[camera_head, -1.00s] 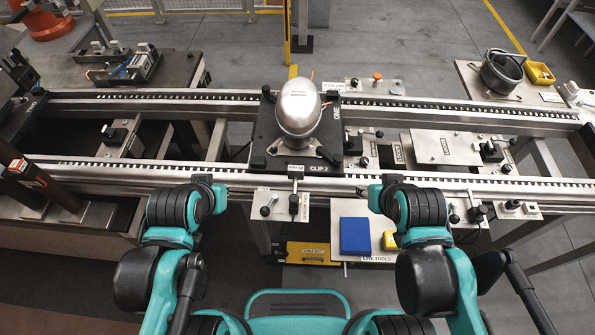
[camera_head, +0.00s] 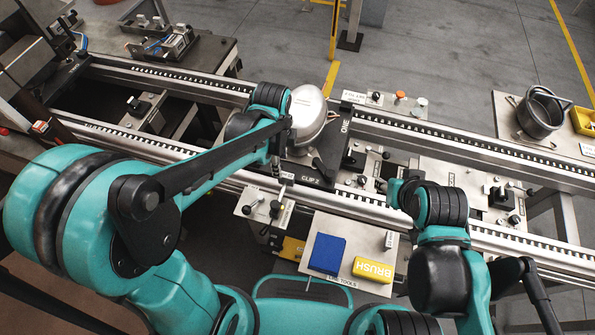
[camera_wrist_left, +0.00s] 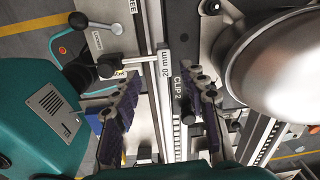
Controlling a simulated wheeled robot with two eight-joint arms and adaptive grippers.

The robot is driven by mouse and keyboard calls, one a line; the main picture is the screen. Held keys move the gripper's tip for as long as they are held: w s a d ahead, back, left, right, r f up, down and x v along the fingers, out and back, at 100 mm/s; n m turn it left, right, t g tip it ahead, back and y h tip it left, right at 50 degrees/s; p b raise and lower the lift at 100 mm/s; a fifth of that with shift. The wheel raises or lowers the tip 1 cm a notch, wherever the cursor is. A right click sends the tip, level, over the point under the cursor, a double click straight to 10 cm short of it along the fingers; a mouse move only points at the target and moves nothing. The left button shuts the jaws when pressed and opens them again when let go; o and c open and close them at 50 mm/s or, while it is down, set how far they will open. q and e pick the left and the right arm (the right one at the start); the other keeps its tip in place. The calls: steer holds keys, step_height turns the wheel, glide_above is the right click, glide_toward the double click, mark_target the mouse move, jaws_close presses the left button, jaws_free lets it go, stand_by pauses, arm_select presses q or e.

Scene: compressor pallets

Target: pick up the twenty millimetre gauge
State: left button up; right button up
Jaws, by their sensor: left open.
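The twenty millimetre gauge (camera_wrist_left: 164,85) is a narrow pale metal bar marked "20 mm" in the left wrist view. It stands out above the rail beside the black CLIP 2 plate. My left gripper (camera_wrist_left: 163,115) is open, with its dark ribbed fingers on either side of the gauge's line. I cannot tell whether they touch it. In the head view my left gripper (camera_head: 279,168) is over the near rail, in front of the silver compressor dome (camera_head: 306,112), and largely hides the gauge. My right gripper (camera_head: 394,191) is near the rail at right; its fingers are too small to read.
A small plate with black knobs (camera_head: 262,207) is close to the left gripper. The dome also stands close in the wrist view (camera_wrist_left: 275,65).

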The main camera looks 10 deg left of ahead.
mark_target(285, 174)
arm_select(q)
steer(key=shift+w+d+f+m, duration=0.3)
steer(key=shift+d+m, duration=0.1)
steer(key=shift+m, duration=0.1)
steer(key=shift+d+f, duration=0.1)
steer(key=shift+f, duration=0.2)
step_height(285, 174, down, 3)
steer(key=shift+r+b, duration=0.1)
steer(key=shift+b, duration=0.45)
step_height(285, 174, down, 5)
steer(key=shift+w+r+b, duration=0.1)
steer(key=shift+w+b, duration=0.05)
steer(key=shift+b, duration=0.95)
steer(key=shift+r, duration=0.1)
jaws_close()
